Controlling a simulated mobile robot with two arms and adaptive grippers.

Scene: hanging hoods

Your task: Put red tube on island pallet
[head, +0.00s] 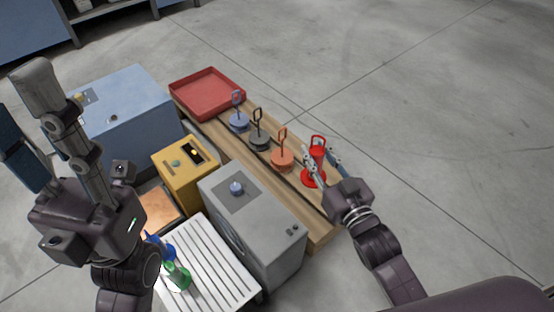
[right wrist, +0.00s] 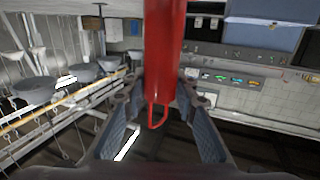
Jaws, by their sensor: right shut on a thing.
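The red tube (head: 318,155), with a loop handle on top and a round flared base, stands upright at the near right end of the wooden pallet (head: 322,229). I cannot tell whether its base touches the boards. My right gripper (head: 322,163) is shut on the red tube, one finger on each side. In the right wrist view the red tube (right wrist: 163,50) runs between the two fingers, with its loop handle below. My left gripper (head: 24,92) is raised at the left, its fingers spread and empty.
Blue (head: 238,121), black (head: 259,143) and orange (head: 282,158) handled pieces stand in a row on the wooden pallet beside a red tray (head: 208,93). Grey (head: 255,235), yellow (head: 187,177) and blue (head: 125,110) boxes adjoin it. A white slatted surface (head: 222,277) holds a green piece (head: 176,276).

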